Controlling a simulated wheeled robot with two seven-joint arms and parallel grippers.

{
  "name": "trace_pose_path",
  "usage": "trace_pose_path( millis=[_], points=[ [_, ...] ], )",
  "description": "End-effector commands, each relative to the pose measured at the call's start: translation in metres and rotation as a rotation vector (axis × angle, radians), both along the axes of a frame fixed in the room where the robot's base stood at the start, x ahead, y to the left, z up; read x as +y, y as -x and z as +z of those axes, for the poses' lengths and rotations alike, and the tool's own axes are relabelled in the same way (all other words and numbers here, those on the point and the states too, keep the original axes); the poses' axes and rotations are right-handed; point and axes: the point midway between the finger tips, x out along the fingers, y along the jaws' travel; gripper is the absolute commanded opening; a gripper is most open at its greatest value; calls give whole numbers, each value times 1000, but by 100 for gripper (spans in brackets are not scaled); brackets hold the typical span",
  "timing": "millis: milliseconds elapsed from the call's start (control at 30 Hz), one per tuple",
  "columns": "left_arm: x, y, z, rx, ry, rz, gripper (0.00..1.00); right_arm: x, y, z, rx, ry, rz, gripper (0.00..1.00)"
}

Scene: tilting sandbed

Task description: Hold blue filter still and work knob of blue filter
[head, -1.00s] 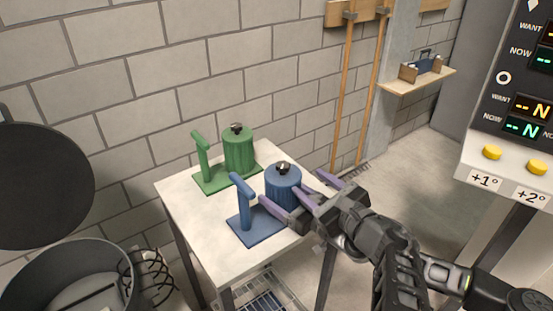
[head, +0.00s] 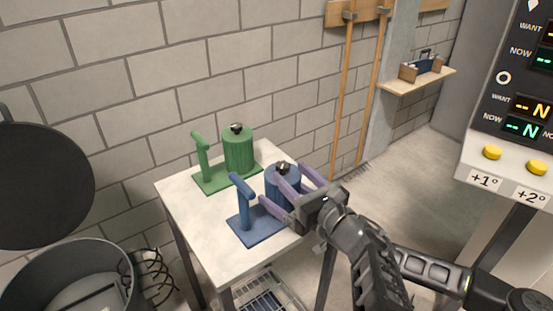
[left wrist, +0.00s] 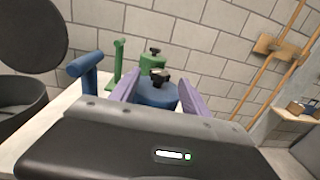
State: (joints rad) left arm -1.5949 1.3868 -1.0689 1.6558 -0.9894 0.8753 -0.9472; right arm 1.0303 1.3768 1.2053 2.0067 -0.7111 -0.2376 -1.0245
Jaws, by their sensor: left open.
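The blue filter is a blue drum (head: 270,181) beside an upright blue handle (head: 244,207) on a flat blue base (head: 254,234), on a white table. A dark knob (head: 283,167) tops the drum; it also shows in the left wrist view (left wrist: 161,79). My left gripper (head: 284,184) is open, its purple fingers reaching to the drum from the right. In the left wrist view, the fingers stand either side of the drum (left wrist: 156,95). I cannot tell whether they touch it. The fingers hide part of the drum's side. My right gripper is not in view.
A green filter (head: 240,153) with its own handle and black knob stands behind the blue one on the white table (head: 200,222). A grey pot with a raised lid (head: 40,185) is at the left. A control panel with yellow buttons (head: 492,152) is at the right.

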Motion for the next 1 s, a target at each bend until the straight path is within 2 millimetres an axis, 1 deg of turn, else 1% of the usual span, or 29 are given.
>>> trace_pose_path(
  millis=[33, 200, 300, 400, 533, 767, 867, 1000],
  points=[
    [7, -9, 0, 0, -1, 3, 54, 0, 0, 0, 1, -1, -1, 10],
    [24, -37, 0, -1, -2, 3, 54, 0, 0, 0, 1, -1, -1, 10],
    [32, -51, 0, -1, -1, 2, 54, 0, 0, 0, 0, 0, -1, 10],
    [37, -60, 0, -1, -1, 0, 54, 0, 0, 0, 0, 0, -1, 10],
    [40, -65, 0, 0, 0, -1, 54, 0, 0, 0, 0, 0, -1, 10],
    [40, -65, 0, 0, 0, -1, 54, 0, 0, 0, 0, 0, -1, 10],
    [40, -65, 0, 0, 0, -1, 48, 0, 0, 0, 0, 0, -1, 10],
    [40, -65, 0, 0, 0, -1, 36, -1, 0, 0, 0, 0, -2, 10]
  ],
)
